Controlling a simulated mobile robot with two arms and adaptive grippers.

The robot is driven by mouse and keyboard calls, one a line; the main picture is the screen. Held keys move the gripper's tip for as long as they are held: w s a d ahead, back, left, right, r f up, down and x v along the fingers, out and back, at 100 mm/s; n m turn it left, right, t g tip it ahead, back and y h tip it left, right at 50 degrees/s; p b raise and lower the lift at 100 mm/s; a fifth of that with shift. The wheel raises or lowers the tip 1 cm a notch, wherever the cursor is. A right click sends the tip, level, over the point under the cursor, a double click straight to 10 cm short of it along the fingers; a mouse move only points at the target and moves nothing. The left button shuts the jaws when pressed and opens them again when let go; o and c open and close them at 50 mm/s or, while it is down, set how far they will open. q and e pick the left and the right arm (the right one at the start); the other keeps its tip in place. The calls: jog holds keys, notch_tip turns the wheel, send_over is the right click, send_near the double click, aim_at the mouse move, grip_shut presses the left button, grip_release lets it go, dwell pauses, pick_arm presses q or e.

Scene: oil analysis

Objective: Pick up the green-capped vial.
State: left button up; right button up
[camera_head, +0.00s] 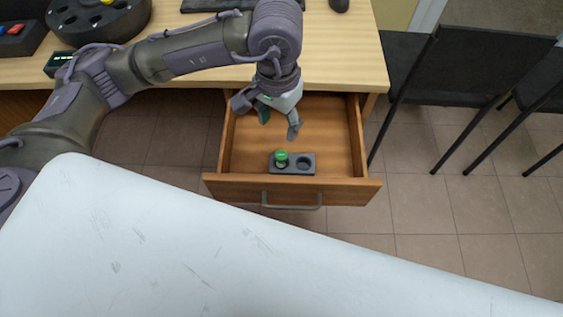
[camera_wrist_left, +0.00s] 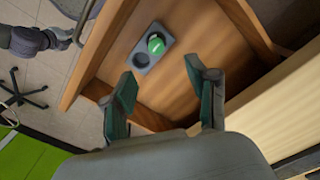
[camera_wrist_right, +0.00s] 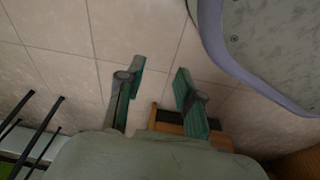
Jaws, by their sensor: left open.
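The green-capped vial (camera_head: 281,157) stands in the left hole of a dark grey two-hole holder (camera_head: 298,171) inside the open drawer (camera_head: 243,187). The holder's other hole is empty. Only the vial's cap and a little below it show. My left gripper (camera_head: 279,125) is open and empty, pointing down over the drawer, farther back than the vial. In the left wrist view the green cap (camera_wrist_left: 156,44) lies beyond my open left fingers (camera_wrist_left: 160,78), apart from them. My right gripper (camera_wrist_right: 160,70) is open and empty, over the tiled floor and a wooden edge.
The wooden desk (camera_head: 340,50) stands behind the drawer, with a dark round rack (camera_head: 95,15) at its left. The drawer's walls surround the holder. Black chairs (camera_head: 470,65) stand at the right. The drawer floor behind the holder is bare.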

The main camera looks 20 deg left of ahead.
aim_at(281, 155)
pick_arm(q)
notch_tip(281, 155, down, 8)
jog(key=f, duration=0.4)
jog(key=shift+s+d+f, duration=0.2)
jog(key=shift+d+f, duration=0.15)
jog(key=shift+f, duration=0.25)
grip_shut()
pick_arm(e)
jog(key=shift+w+a+r, duration=0.1)
jog(key=shift+w+r, duration=0.6)
jog(key=shift+r, duration=0.2)
